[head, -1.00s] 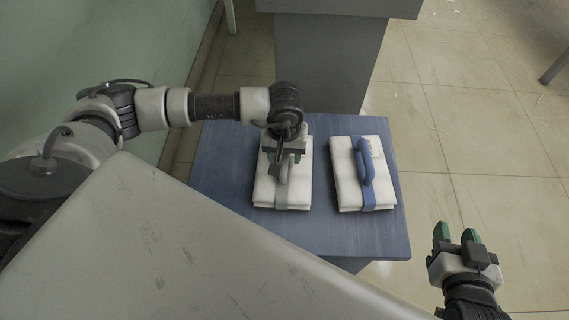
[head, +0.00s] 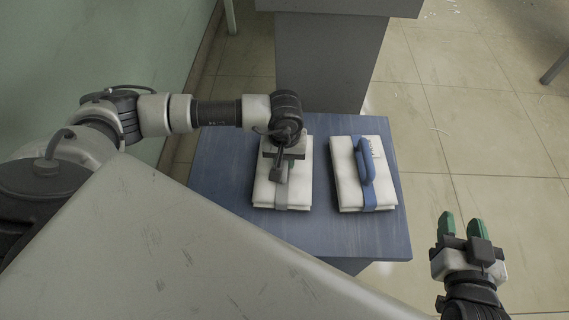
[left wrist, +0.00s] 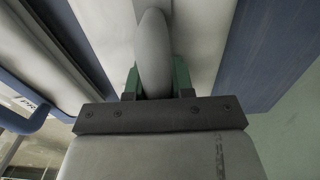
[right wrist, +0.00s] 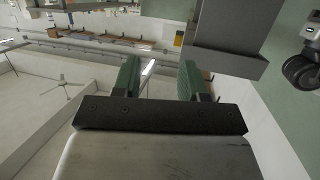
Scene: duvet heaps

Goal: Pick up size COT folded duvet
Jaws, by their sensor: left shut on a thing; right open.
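Two white folded duvets lie side by side on a blue table. The left duvet (head: 299,181) has a grey strap and a grey handle, seen close up in the left wrist view (left wrist: 153,55). My left gripper (head: 279,172) is above this duvet, shut on the grey handle, with a green finger on each side; the arm hides part of the duvet. The right duvet (head: 345,182) has a blue strap, a blue handle (head: 365,165) and a small label, only partly legible. I cannot read COT on either duvet. My right gripper (head: 462,224) is open and empty, right of the table.
The blue table (head: 225,165) has bare surface left of and in front of the duvets. A grey pedestal (head: 325,65) stands behind it. A green wall (head: 130,45) is on the left. Tiled floor (head: 500,130) lies open on the right.

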